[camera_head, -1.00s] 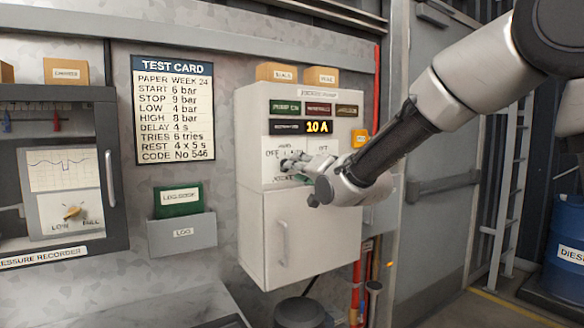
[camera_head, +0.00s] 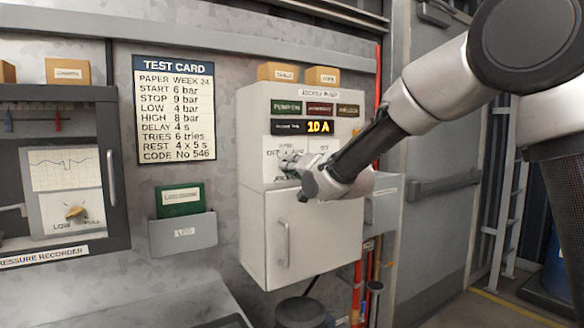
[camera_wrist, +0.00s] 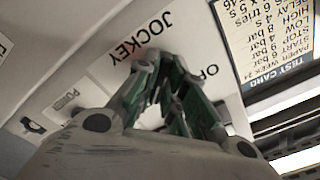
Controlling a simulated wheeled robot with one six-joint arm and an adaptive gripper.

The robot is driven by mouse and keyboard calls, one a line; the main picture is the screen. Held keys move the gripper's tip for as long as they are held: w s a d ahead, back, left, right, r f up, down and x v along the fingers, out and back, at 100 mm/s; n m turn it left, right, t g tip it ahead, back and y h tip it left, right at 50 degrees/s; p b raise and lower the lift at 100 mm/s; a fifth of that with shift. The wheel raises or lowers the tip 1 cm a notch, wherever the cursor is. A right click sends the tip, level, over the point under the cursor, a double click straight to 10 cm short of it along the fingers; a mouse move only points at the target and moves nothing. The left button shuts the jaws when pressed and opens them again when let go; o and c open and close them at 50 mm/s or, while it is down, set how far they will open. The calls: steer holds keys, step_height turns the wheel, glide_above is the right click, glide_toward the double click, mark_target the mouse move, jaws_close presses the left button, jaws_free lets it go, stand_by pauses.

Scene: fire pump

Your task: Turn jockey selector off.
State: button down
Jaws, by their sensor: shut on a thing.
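The white jockey pump cabinet (camera_head: 312,95) hangs on the grey wall in the middle of the head view. My gripper (camera_head: 288,164) is at the left selector plate on its front, shut on the jockey selector. The fingers hide the selector's knob, so I cannot tell where it points. In the wrist view, my gripper's green-padded fingers (camera_wrist: 168,70) close in front of the white plate, beside the printed word JOCKEY (camera_wrist: 140,36). Part of a position label starting with "O" (camera_wrist: 210,71) shows right of the fingers.
An amber display (camera_head: 319,127) reads 10 A above the selectors. A test card (camera_head: 175,110), a log holder (camera_head: 183,236) and the pressure recorder (camera_head: 65,190) are to the left. Below is a cabinet door handle (camera_head: 284,243). Red pipes and a grey door (camera_head: 440,130) are right.

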steer(key=shift+n, duration=0.3)
steer(key=shift+d+n, duration=0.1)
steer(key=shift+n, duration=9.5)
steer(key=shift+f, duration=0.1)
steer(key=c, duration=1.5)
jaws_free()
